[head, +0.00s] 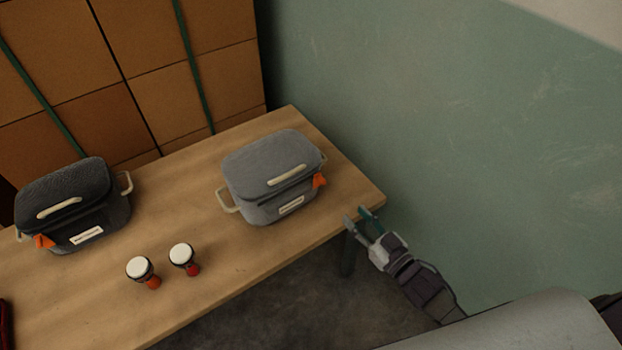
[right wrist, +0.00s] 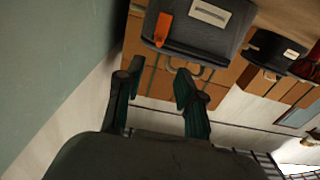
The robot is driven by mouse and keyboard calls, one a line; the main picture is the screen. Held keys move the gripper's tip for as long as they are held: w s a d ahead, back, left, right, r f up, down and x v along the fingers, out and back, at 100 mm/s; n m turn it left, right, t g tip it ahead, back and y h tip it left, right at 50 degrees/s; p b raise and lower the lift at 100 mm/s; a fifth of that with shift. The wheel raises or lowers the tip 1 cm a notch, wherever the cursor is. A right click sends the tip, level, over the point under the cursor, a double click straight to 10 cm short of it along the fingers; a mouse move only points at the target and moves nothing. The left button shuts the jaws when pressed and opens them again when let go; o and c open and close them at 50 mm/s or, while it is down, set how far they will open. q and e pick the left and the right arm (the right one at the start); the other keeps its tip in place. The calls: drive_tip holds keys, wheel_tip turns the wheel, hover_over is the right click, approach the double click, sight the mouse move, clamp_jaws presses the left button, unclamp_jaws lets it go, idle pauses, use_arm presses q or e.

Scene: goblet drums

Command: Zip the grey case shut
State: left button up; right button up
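The grey case (head: 262,160) stands on the wooden table's right half, with a pale top handle, a side handle and a white label (head: 291,205). Its lid lies over the body with a dark seam between them. An orange tab (head: 319,181) hangs at the seam's right end; it also shows in the right wrist view (right wrist: 163,29). My right gripper (head: 365,217) is open and empty, off the table's right front corner, right of and nearer than the case. In the right wrist view its fingers (right wrist: 153,84) are apart, clear of the case. My left gripper is out of view.
A darker case (head: 75,190) with an orange tab stands at the table's left. A green wall (head: 440,120) rises at the right; brown boxes (head: 170,80) stand behind.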

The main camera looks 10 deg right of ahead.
sight(325, 184)
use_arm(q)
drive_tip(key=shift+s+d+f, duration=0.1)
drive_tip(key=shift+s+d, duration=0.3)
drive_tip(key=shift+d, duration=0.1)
use_arm(e)
drive_tip(key=x, duration=1.3)
drive_tip(key=shift+w, duration=0.15)
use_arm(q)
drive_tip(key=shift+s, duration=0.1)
use_arm(e)
clamp_jaws()
